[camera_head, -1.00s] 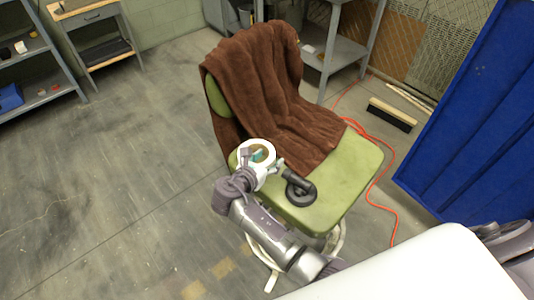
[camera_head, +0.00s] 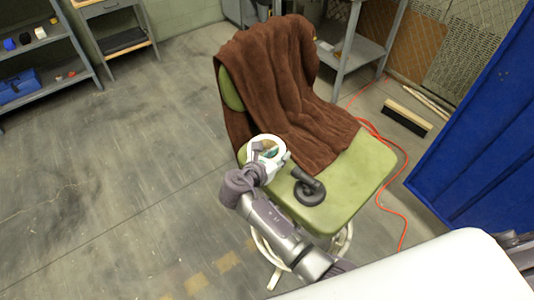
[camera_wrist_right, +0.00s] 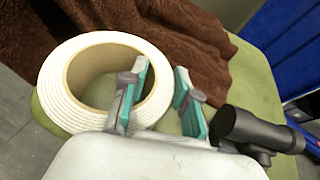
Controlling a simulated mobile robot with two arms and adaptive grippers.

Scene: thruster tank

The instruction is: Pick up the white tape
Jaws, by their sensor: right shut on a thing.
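The white tape (camera_head: 252,148) is a thick roll with a brown core, at the near left part of the green chair seat. It also shows large in the right wrist view (camera_wrist_right: 56,88). My right gripper (camera_head: 271,157) is at the roll's right side. In the wrist view one teal-padded finger is inside the ring and the other is outside, so the gripper (camera_wrist_right: 158,95) is shut on the roll's wall. I cannot tell whether the roll touches the seat. My left gripper is not in view.
A dark handheld tool (camera_head: 309,190) lies on the green chair (camera_head: 358,180) close to my right gripper. A brown towel (camera_head: 275,85) drapes over the backrest. A white table (camera_head: 420,270) is in front, a blue panel (camera_head: 480,130) at right. Floor at left is clear.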

